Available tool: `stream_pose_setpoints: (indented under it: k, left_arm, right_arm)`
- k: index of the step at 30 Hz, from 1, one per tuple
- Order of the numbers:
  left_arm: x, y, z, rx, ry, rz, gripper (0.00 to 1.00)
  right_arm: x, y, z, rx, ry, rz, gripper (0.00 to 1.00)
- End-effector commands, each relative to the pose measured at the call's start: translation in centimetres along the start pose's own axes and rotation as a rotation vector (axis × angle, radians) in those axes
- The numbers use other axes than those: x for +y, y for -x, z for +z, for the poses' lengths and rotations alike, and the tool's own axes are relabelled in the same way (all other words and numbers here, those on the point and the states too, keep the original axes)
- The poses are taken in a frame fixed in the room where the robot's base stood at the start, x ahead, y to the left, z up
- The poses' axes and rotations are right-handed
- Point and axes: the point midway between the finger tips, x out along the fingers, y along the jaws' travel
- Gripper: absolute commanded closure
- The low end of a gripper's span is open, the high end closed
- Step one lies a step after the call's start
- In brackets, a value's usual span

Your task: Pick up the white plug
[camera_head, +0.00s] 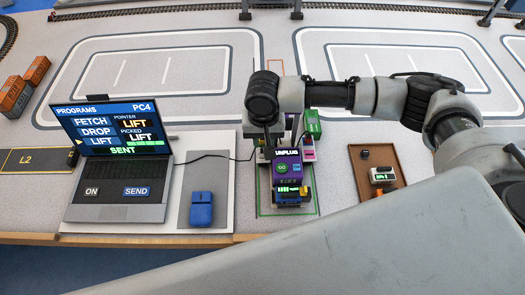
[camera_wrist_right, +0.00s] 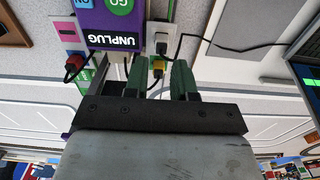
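A small white plug (camera_wrist_right: 161,34) shows in the right wrist view, beside the purple box (camera_wrist_right: 110,20) labelled UNPLUG. A black cable runs off it to the right. My right gripper (camera_wrist_right: 158,62) points at it with two green-tipped fingers standing apart. I cannot tell whether the fingers touch anything. In the head view my right gripper (camera_head: 268,140) hangs pointing down behind the purple box (camera_head: 287,170) and hides the plug. My left gripper is not in view.
A laptop (camera_head: 117,150) stands at the left, its black cable (camera_head: 212,155) running toward the purple box. A brown tray (camera_head: 358,160) is at the right. A red and black plug (camera_wrist_right: 75,67) is beside the box.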

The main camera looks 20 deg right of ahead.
Motion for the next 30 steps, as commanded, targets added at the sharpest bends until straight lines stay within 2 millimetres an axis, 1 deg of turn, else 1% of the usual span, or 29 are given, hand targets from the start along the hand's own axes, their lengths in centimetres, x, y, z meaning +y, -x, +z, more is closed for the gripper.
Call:
stream_pose_setpoints:
  k: [5,10,12,15,23,24,28,30]
  left_arm:
    - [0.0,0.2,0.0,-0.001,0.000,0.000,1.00]
    - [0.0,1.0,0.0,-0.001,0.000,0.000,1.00]
    - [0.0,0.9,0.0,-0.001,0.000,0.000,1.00]
    - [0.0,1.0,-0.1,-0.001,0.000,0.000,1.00]
    - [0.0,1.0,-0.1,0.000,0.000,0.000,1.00]
    - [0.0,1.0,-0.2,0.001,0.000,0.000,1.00]
    - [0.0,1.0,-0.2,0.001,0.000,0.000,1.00]
    - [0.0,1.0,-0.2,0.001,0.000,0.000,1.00]
  right_arm:
    - [0.0,-1.2,0.0,0.000,0.002,0.001,0.74]
    - [-0.1,-3.7,0.0,0.000,0.001,0.002,0.74]
    - [-0.1,-4.8,0.0,-0.001,0.001,0.001,0.74]
    - [-0.1,-5.7,0.0,0.001,0.002,0.000,0.74]
    - [-0.1,-6.0,0.0,0.002,0.003,-0.001,0.74]
    - [-0.1,-6.0,0.0,0.002,0.003,-0.001,0.81]
    - [-0.1,-6.0,0.0,0.001,0.003,-0.001,1.00]
    - [-0.1,-6.0,0.0,0.002,0.003,-0.001,1.00]
